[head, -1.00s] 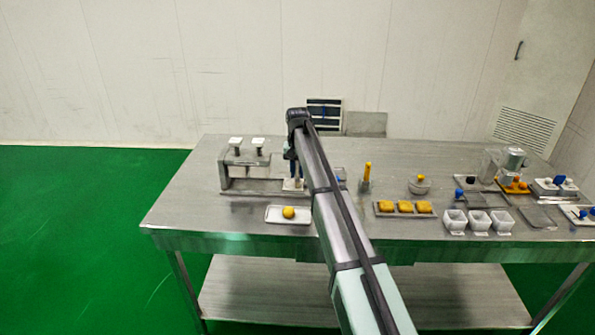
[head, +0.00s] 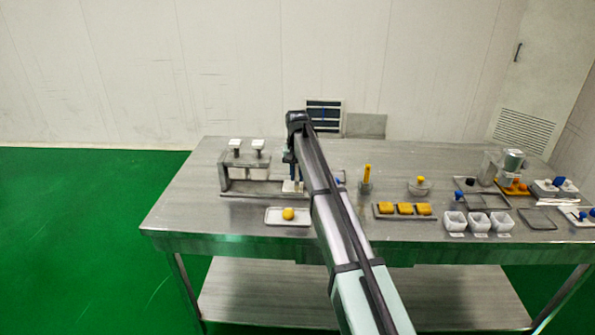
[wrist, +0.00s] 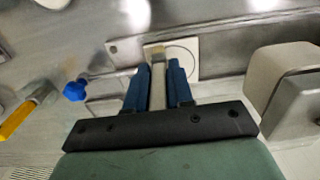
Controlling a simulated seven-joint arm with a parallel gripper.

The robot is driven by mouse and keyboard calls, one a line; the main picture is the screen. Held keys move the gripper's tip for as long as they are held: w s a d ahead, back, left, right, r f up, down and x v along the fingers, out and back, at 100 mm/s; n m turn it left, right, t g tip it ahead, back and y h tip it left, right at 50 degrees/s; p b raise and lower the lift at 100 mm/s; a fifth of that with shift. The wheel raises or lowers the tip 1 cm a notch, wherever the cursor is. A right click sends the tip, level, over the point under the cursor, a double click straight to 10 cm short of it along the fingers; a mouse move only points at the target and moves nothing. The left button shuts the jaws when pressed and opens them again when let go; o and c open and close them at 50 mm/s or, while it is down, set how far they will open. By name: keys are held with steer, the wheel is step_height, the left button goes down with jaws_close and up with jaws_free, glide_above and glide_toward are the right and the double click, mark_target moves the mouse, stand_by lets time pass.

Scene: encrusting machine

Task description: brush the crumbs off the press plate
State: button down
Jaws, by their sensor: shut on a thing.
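My gripper (wrist: 160,66) has blue fingers and is shut on a pale, slim brush (wrist: 158,92). The brush's tan tip lies over the white square press plate (wrist: 184,50), which bears a thin circle outline. I cannot tell whether the tip touches the plate. No crumbs can be made out; the brush and fingers hide part of the plate. In the head view my gripper (head: 292,172) points down at the right end of the grey press frame (head: 224,172), and the plate is mostly hidden there.
A grey block (wrist: 285,85) stands close right of my gripper in the wrist view. A blue knob (wrist: 75,91) and a yellow handle (wrist: 18,118) are to the left. A tray (head: 272,216) with a yellow ball lies in front. Yellow squares (head: 404,209) and white cups (head: 478,222) stand right.

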step_height(320, 180, up, 2)
steer(key=shift+r, duration=0.1)
steer(key=shift+s+r, duration=0.1)
steer(key=shift+r, duration=2.85)
